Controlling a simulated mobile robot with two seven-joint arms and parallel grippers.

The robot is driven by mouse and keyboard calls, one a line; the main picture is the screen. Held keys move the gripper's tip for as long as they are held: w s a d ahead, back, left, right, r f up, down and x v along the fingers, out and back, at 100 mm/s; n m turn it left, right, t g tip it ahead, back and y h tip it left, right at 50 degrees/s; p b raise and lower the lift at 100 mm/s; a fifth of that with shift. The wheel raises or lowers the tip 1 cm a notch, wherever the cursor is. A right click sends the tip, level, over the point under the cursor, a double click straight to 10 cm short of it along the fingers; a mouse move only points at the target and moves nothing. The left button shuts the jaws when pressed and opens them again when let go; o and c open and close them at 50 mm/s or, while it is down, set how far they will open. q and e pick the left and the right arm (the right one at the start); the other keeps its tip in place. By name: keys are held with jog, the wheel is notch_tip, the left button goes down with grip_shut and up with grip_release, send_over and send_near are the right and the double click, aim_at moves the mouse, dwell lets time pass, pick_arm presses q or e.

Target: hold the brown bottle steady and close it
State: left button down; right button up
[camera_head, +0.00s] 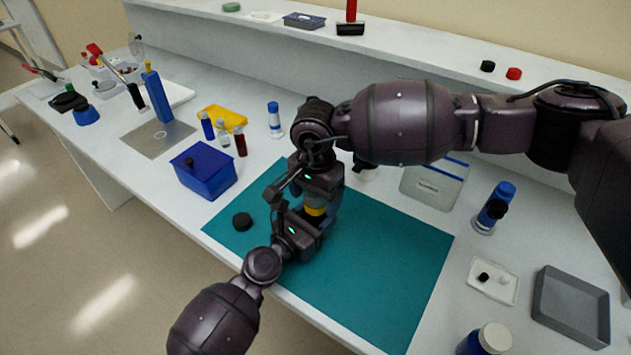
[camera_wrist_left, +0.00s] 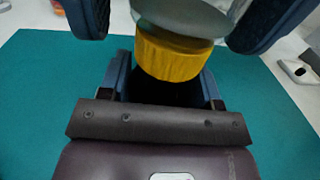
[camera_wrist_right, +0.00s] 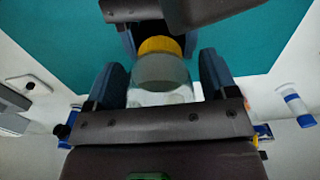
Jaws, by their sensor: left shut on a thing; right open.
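A bottle-like thing with a yellow ribbed cap or band (camera_head: 316,211) stands between my two grippers over the teal mat. In the left wrist view its yellow part (camera_wrist_left: 172,54) lies between my left fingers, with a grey, clear-looking part above; no brown shows on it. My left gripper (camera_head: 308,224) is shut on it. My right gripper (camera_head: 318,199) is open from above, its fingers on either side of the grey, clear part (camera_wrist_right: 160,72); whether they touch is unclear. A black cap (camera_head: 242,221) lies on the mat to the left. The bottle's lower part is hidden.
The teal mat (camera_head: 390,270) is mostly bare to the right. A blue box (camera_head: 205,178) and small vials stand left. A blue bottle (camera_head: 493,208), a small white tray (camera_head: 493,281) and a grey tray (camera_head: 571,308) stand right. A raised shelf (camera_head: 420,58) runs behind.

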jog(key=shift+f, duration=0.6)
jog(key=shift+c, duration=0.2)
jog(key=c, duration=1)
jog(key=shift+o, duration=0.2)
jog(key=o, duration=1.1)
notch_tip(320, 180, up, 12)
jog(key=shift+r, duration=0.1)
